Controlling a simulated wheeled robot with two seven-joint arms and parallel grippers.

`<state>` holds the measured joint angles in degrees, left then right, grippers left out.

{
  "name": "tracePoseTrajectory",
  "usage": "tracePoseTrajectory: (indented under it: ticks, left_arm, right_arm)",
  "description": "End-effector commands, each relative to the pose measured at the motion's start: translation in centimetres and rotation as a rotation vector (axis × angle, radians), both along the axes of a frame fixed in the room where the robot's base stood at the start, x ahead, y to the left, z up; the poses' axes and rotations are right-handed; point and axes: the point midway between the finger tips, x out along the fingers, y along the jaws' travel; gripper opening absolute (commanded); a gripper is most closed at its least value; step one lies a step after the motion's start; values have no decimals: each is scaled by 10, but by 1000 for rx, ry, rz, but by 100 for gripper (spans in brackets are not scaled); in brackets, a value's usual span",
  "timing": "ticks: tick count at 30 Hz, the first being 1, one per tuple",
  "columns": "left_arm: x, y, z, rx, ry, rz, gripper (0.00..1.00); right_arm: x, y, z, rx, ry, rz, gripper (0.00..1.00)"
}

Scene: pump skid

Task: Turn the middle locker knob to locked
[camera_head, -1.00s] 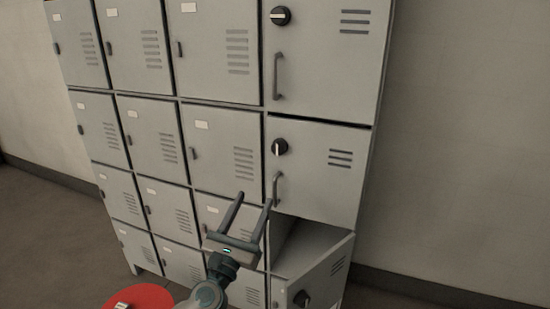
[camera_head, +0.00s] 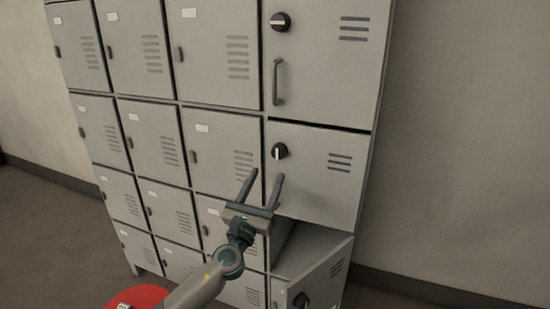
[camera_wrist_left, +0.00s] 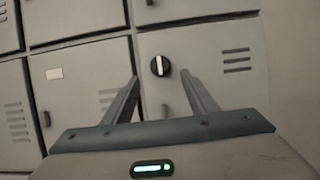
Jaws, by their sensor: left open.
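The middle locker knob (camera_head: 279,151) is a round black knob with a pale pointer bar, on the right-column middle locker door (camera_head: 312,170). The pointer stands about upright in the head view. The door is shut, and its handle is mostly hidden behind my gripper. My left gripper (camera_head: 264,174) is open and empty, just below the knob, fingers pointing up toward the door. In the left wrist view the knob (camera_wrist_left: 160,66) shows between and beyond the two fingertips, apart from them. My right gripper is not in view.
The top right locker has its own knob (camera_head: 280,22) and a long handle (camera_head: 278,81). The bottom right locker door (camera_head: 318,278) hangs open toward the front, below my gripper. A red round surface (camera_head: 138,296) is at the lower left.

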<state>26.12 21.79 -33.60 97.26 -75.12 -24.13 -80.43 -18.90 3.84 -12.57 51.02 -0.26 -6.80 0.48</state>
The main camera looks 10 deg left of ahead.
Motion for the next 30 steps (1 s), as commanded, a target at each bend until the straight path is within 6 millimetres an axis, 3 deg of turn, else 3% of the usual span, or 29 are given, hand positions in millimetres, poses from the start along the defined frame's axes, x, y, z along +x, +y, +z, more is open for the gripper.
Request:
tracePoseTrajectory:
  ticks: [6,12,27,30]
  left_arm:
    - [36,-6,16,0,-1,1,53]
    - [59,-11,25,0,0,1,53]
    - [70,-13,29,0,1,1,53]
    - [70,-13,29,0,1,1,29]
  right_arm:
    - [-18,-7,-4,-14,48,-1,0]
    - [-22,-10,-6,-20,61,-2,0]
    - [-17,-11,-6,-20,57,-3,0]
    - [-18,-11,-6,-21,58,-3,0]
